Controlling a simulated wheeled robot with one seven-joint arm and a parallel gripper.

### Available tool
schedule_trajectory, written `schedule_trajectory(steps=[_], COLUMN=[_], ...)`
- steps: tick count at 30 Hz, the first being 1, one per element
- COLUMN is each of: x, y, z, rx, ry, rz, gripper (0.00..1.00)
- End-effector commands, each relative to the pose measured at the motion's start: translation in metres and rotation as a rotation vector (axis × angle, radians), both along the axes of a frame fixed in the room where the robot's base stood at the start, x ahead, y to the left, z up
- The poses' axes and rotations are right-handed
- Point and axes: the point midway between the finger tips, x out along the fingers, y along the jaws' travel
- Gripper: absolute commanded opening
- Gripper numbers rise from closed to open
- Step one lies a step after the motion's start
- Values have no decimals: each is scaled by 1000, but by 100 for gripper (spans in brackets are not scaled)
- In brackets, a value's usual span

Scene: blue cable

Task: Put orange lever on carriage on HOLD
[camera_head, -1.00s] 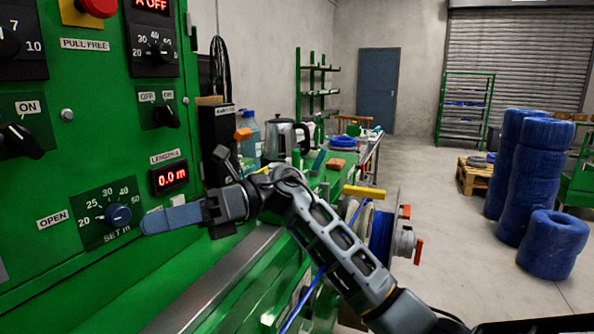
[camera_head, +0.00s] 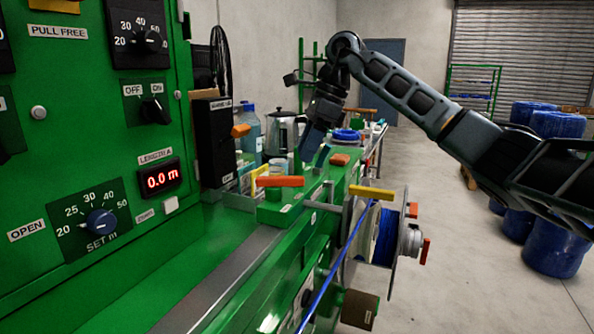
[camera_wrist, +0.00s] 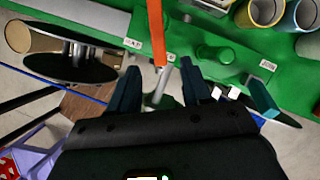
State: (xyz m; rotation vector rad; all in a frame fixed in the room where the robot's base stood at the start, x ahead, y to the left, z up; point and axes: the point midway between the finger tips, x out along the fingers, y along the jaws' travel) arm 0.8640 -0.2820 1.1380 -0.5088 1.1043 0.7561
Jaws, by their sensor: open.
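The orange lever (camera_head: 280,181) sits on top of the green carriage (camera_head: 275,211), lying crosswise on the machine rail. In the wrist view an orange lever (camera_wrist: 156,32) runs down from the top edge towards the space between my fingers; it seems to be the same one. The small labels near it are too small to read. My gripper (camera_head: 311,146) hangs above the bench, up and right of the lever in the head view, fingers pointing down. In the wrist view my gripper (camera_wrist: 193,90) is open, with nothing between its fingers.
A green control panel (camera_head: 80,130) stands at left. A yellow handle (camera_head: 371,192) and a blue cable reel (camera_head: 384,238) are at right.

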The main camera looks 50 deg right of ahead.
Motion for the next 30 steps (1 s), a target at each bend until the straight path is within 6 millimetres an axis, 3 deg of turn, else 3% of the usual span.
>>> schedule_trajectory(steps=[6,12,23,30], x=[9,14,16,16], y=[12,18,20,20], z=[-32,-52,-58,-58], rx=[5,5,3,3], ry=[0,0,-2,-2], rz=[2,1,1,1], gripper=[49,49,49,27])
